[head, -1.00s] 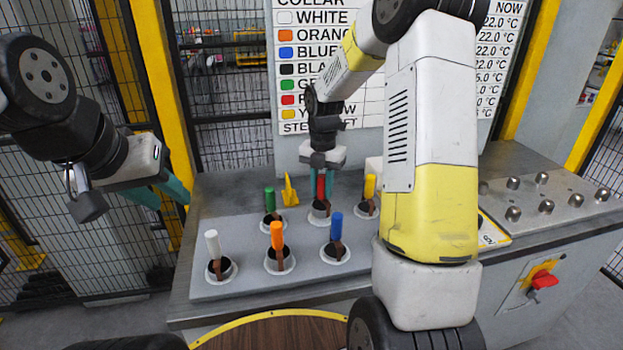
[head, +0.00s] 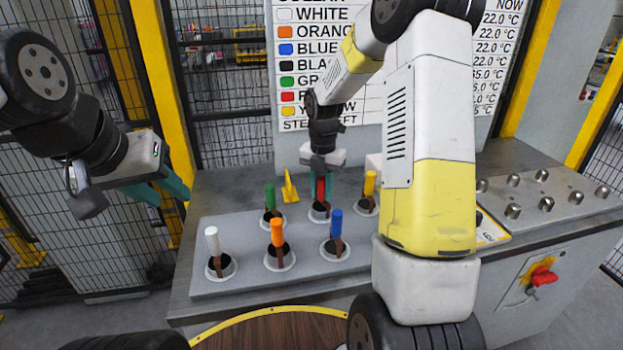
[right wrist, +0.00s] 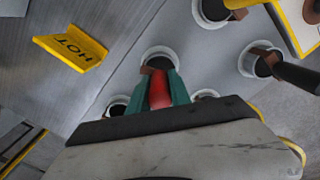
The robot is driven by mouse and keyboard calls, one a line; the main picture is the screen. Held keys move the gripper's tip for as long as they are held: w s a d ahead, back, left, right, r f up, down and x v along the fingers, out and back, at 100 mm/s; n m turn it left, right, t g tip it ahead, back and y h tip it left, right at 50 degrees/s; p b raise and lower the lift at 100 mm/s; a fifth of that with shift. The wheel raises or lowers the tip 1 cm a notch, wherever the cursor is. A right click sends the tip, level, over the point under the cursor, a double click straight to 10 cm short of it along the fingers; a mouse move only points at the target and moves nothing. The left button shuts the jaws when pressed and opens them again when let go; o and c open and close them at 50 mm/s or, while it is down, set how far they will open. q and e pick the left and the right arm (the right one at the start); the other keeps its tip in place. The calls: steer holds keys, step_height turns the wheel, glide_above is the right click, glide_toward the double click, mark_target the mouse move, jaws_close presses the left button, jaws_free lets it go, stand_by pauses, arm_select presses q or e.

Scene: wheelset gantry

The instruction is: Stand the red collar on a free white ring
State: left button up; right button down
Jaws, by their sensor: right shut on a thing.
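The red collar (head: 320,188) is upright between the teal fingers of my right gripper (head: 320,196), which is shut on it. It stands at the middle white ring (head: 313,219) of the back row, with its lower end in or just over the dark opening; I cannot tell if it bears on the ring. The right wrist view shows the red collar (right wrist: 160,92) between the fingers, a brown piece at its end and the white ring (right wrist: 150,52) around that. My left gripper (head: 170,196) is open and empty at the far left, away from the plate.
Green (head: 269,196), yellow (head: 370,184), white (head: 212,241), orange (head: 277,233) and blue (head: 336,223) collars stand in neighbouring rings. A black collar (right wrist: 297,74) shows in the right wrist view. A yellow HOT sign (head: 289,189) stands behind the green collar. Knobs (head: 546,204) are at right.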

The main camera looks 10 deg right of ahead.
mark_target(322, 178)
steer(key=shift+f, duration=0.1)
steer(key=c, duration=1.1)
jaws_free()
steer(key=shift+r, duration=3.9)
